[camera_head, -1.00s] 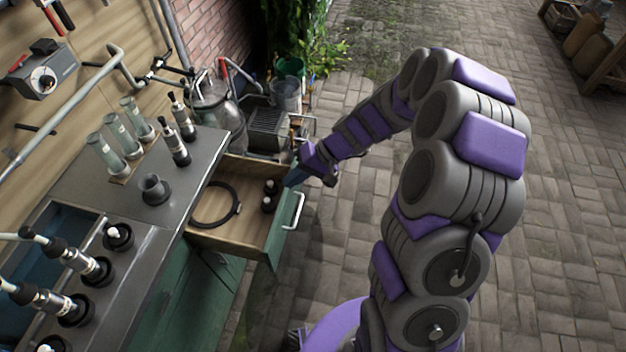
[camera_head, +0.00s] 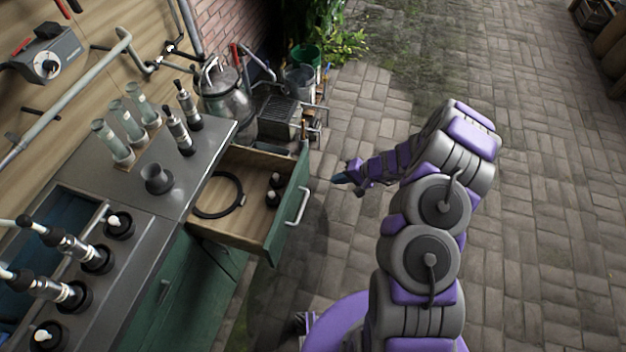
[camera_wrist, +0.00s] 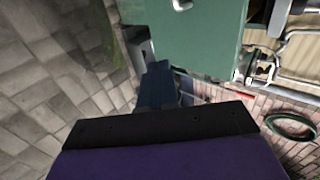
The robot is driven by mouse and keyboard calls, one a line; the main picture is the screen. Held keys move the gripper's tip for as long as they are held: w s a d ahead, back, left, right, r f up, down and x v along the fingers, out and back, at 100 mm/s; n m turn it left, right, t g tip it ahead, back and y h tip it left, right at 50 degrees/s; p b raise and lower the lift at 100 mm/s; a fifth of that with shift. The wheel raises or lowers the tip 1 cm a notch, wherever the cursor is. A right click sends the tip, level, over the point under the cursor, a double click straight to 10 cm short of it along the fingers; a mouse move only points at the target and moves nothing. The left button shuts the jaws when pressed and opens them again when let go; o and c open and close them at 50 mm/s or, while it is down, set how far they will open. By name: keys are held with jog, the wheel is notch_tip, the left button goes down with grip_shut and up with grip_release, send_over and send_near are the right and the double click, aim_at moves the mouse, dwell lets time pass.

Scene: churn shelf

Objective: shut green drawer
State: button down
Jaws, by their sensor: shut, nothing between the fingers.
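The green drawer (camera_head: 290,214) stands pulled out from the workbench, with a pale bar handle (camera_head: 299,207) on its front. Inside it lie a black ring (camera_head: 240,196) and two small dark cylinders. My gripper (camera_head: 340,180) is shut and empty, to the right of the drawer front and apart from it in the head view. In the wrist view, the gripper fingers (camera_wrist: 158,78) point toward the green front panel (camera_wrist: 185,38), with part of the handle at the top edge.
The bench top (camera_head: 175,165) holds glass tubes, dark pump-like parts and a dark cup (camera_head: 157,179). A metal churn (camera_head: 228,95) and a grey slatted box (camera_head: 282,117) stand behind the drawer. The paved floor (camera_head: 400,90) is open to the right.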

aim_at(303, 181)
jog(key=shift+w+a+f+b, duration=0.5)
jog(key=shift+a+f, duration=0.35)
jog(key=shift+a, duration=0.7)
jog(key=shift+w+a+f+b, duration=0.45)
jog(key=shift+a+f, duration=0.45)
jog(key=shift+a, duration=0.65)
jog(key=shift+w+a+f+b, duration=0.35)
jog(key=shift+w+a+f, duration=0.4)
jog(key=shift+a, duration=0.8)
jog(key=shift+s+f, duration=0.1)
